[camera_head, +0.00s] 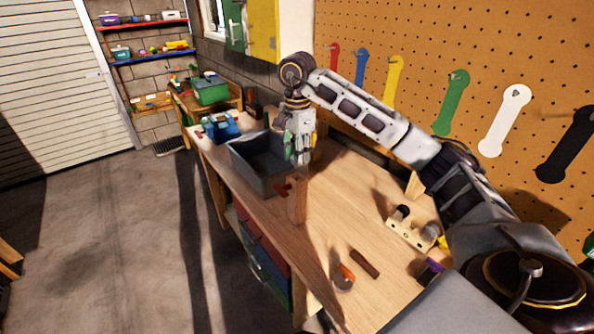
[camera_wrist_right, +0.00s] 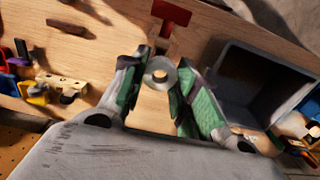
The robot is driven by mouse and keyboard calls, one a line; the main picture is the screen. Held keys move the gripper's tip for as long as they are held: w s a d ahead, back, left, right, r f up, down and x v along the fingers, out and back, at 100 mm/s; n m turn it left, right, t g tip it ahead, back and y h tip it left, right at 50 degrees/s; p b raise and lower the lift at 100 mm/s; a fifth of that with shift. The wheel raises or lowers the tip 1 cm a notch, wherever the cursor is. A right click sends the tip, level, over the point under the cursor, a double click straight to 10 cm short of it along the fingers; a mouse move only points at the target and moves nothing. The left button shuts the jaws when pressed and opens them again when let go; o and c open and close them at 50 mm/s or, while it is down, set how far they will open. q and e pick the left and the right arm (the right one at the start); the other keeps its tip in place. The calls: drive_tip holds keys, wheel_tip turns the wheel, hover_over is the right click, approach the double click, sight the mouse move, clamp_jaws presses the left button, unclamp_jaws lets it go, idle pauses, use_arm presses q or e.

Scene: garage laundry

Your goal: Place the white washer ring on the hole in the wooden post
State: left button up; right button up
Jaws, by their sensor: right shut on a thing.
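The white washer ring (camera_wrist_right: 150,76) is held between the green-padded fingertips of my right gripper (camera_wrist_right: 161,70) in the right wrist view. Its round hole faces the wrist camera. My left gripper is out of view.
A wooden block with holes (camera_head: 404,232), an orange-and-grey tool (camera_head: 345,277) and a dark bar (camera_head: 364,263) lie on the bench. A pegboard (camera_head: 430,40) with coloured wrenches rises behind.

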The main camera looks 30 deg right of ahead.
drive_tip(key=shift+f, duration=0.95)
drive_tip(key=shift+f, duration=0.1)
drive_tip(key=shift+f+p, duration=0.35)
drive_tip(key=shift+f, duration=1.45)
drive_tip(key=shift+f, duration=0.1)
drive_tip(key=o, duration=0.7)
drive_tip(key=shift+r, duration=0.2)
